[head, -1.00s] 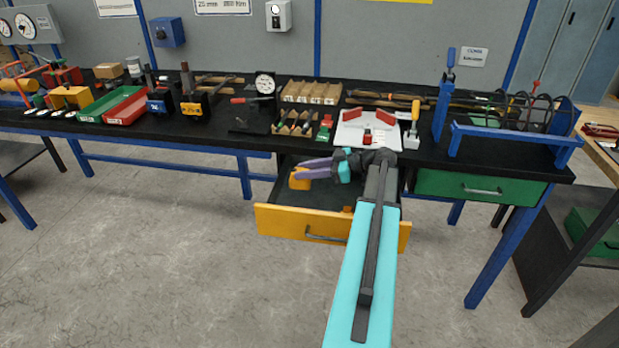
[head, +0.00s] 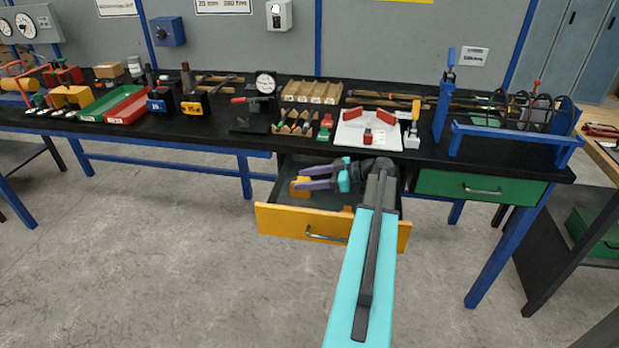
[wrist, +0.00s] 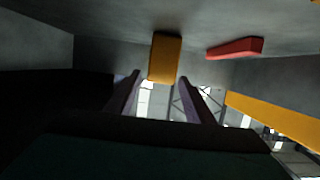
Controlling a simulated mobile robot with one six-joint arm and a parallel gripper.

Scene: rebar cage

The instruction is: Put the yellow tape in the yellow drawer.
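The yellow drawer (head: 285,222) is pulled out under the black bench top; its front also shows in the wrist view (wrist: 275,120). The yellow tape (head: 299,188) is inside the drawer at the left. In the wrist view, the tape (wrist: 165,56) appears as a yellow block just beyond my fingertips. My gripper (head: 302,177) reaches into the drawer from the right, its purple fingers apart. In the wrist view, my gripper (wrist: 160,78) shows a gap beside the tape on the left; contact on the right is unclear.
A red piece (wrist: 236,48) also lies in the drawer. A shut green drawer (head: 480,188) is to the right. The bench top above holds a white board (head: 350,140) and several tools.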

